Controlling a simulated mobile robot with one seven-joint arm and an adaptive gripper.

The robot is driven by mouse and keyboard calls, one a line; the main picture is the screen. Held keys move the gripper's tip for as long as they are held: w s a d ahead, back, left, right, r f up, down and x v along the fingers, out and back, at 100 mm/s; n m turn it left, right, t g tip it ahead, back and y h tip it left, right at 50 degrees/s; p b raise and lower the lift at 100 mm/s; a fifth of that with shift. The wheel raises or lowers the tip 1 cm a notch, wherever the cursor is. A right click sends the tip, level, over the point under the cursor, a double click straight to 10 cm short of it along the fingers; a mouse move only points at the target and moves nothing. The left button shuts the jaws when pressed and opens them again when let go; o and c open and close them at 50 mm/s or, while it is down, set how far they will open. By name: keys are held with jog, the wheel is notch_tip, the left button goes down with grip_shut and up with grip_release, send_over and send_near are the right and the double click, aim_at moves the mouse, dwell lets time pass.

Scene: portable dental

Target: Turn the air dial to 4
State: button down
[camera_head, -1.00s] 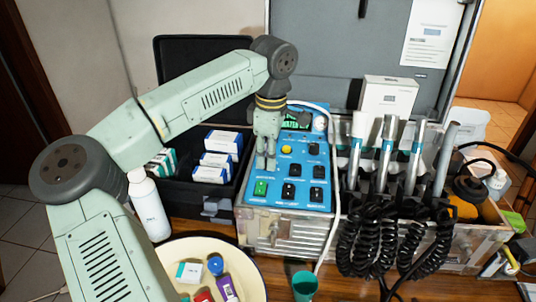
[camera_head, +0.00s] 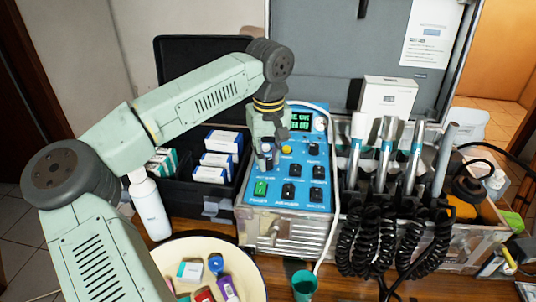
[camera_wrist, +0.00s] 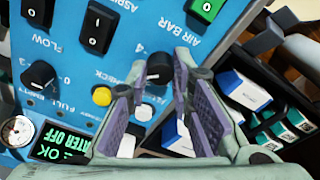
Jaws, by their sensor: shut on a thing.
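The blue control panel (camera_head: 300,200) of the dental unit faces up in the head view. In the wrist view, a small black dial (camera_wrist: 158,72) sits between my fingertips, with "4" printed beside it. My gripper (camera_wrist: 160,78) is shut on this dial, with a purple-padded finger on each side; it also shows in the head view (camera_head: 269,160), over the panel's upper left. The dial's pointer is too small and covered to read. A round gauge (camera_wrist: 18,131) and a green-lit display (camera_wrist: 60,145) ending in "OFF" lie near the panel's edge.
Another black dial (camera_wrist: 38,75), a yellow button (camera_wrist: 102,96) and several rocker switches share the panel. Dental handpieces (camera_head: 387,150) stand to its right. A black case with boxes (camera_head: 222,150) is left, and a round basin (camera_head: 180,248) is in front.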

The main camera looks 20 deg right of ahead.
jog(key=m, duration=0.5)
jog(key=shift+m, duration=0.3)
jog(key=shift+a+m+p, duration=0.1)
jog(key=shift+m+p, duration=0.25)
jog(key=shift+m, duration=1.75)
jog(key=c, duration=1.4)
grip_release()
jog(key=r, duration=0.8)
jog(key=s+r, duration=0.1)
jog(key=r, duration=0.3)
jog(key=shift+a, duration=0.3)
